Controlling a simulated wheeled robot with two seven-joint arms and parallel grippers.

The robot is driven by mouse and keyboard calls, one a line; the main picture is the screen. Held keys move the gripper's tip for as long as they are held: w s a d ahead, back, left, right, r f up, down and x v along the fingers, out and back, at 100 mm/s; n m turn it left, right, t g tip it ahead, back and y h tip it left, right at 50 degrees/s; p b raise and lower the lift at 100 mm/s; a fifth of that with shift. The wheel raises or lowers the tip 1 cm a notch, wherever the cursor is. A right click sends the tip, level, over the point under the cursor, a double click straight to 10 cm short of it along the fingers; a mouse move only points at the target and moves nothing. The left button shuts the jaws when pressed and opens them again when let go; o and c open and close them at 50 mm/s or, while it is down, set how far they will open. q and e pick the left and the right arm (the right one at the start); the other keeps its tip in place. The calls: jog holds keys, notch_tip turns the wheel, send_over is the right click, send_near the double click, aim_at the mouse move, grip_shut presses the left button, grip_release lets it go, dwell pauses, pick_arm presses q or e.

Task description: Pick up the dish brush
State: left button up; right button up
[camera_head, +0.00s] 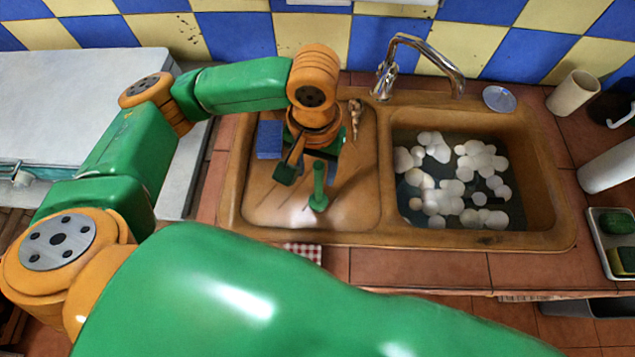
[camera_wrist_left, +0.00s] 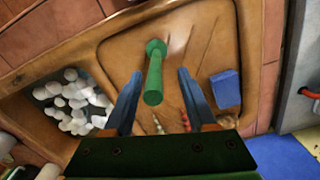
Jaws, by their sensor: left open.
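The dish brush, as far as I can tell, is the green upright piece (camera_head: 318,186) with a slim handle and a wider round foot. It stands in the left basin of the sink. My left gripper (camera_head: 309,168) is over that basin, pointing down, close to the handle. In the left wrist view, the brush (camera_wrist_left: 154,80) rises between the two blue fingers of the open left gripper (camera_wrist_left: 160,74). Gaps show on both sides of the handle, so the fingers look apart from it. My right gripper is not in view.
A blue sponge (camera_head: 269,139) lies in the same basin, left of the gripper. The right basin holds water and white foam (camera_head: 452,180). A faucet (camera_head: 388,78) stands behind. A beige cup (camera_head: 573,93) and a tray (camera_head: 602,245) are on the right counter.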

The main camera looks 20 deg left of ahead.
aim_at(318, 182)
pick_arm(q)
jog(key=f, duration=0.2)
jog(key=d+f, duration=0.1)
jog(key=f, duration=0.1)
jog(key=shift+s+f, duration=0.1)
jog(key=shift+s, duration=0.05)
jog(key=shift+w+a+f, duration=0.2)
jog(key=shift+a, duration=0.05)
jog(key=shift+s+d+r, duration=0.1)
grip_shut()
